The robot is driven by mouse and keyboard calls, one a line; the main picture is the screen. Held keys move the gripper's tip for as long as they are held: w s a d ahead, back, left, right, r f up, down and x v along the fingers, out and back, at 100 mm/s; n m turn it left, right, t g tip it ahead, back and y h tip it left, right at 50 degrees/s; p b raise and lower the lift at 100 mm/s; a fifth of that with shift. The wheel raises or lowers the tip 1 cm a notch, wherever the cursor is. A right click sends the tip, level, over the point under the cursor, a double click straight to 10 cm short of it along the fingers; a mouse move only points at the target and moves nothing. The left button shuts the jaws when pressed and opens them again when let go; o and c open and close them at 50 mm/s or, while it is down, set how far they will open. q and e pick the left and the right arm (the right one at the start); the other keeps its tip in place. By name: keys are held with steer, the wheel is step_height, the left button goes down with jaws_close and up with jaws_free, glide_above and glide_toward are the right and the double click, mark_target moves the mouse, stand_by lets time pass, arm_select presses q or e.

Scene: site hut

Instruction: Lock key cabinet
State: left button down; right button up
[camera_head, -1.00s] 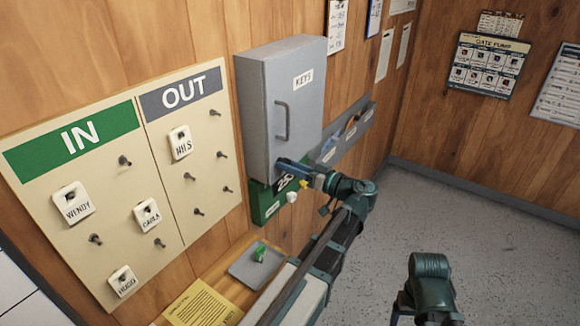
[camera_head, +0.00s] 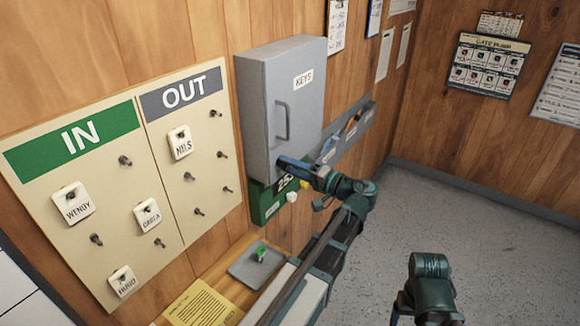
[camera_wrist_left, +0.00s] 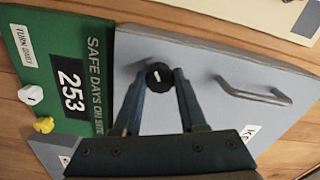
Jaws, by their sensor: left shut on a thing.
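The grey key cabinet (camera_head: 262,120) hangs on the wood wall with its door shut, a "KEYS" label and a bar handle (camera_head: 282,122). In the left wrist view, a round black lock knob (camera_wrist_left: 159,77) with a short white mark sits on the cabinet door (camera_wrist_left: 215,60). My left gripper (camera_head: 283,163) is at the door's lower corner. In the wrist view its two fingers (camera_wrist_left: 163,80) are closed on the knob, one on each side. In the head view the gripper hides the knob. My right arm shows at the bottom right, but its fingers are out of view.
A green "253" day-counter board (camera_head: 268,200), with white and yellow knobs, is below the cabinet. An IN/OUT board (camera_head: 110,190) with name tags is on the left. A grey tray (camera_head: 243,268) holding a green item lies below. The floor at right is clear.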

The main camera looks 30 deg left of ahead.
arm_select(q)
steer(key=m, duration=0.6)
steer(key=shift+m, duration=0.4)
stand_by(0.4)
steer(key=shift+c, duration=2.3)
jaws_free()
steer(key=shift+d, duration=0.1)
steer(key=s+d, duration=0.1)
steer(key=d, duration=1.2)
steer(key=shift+d, duration=0.35)
steer(key=shift+a, duration=0.1)
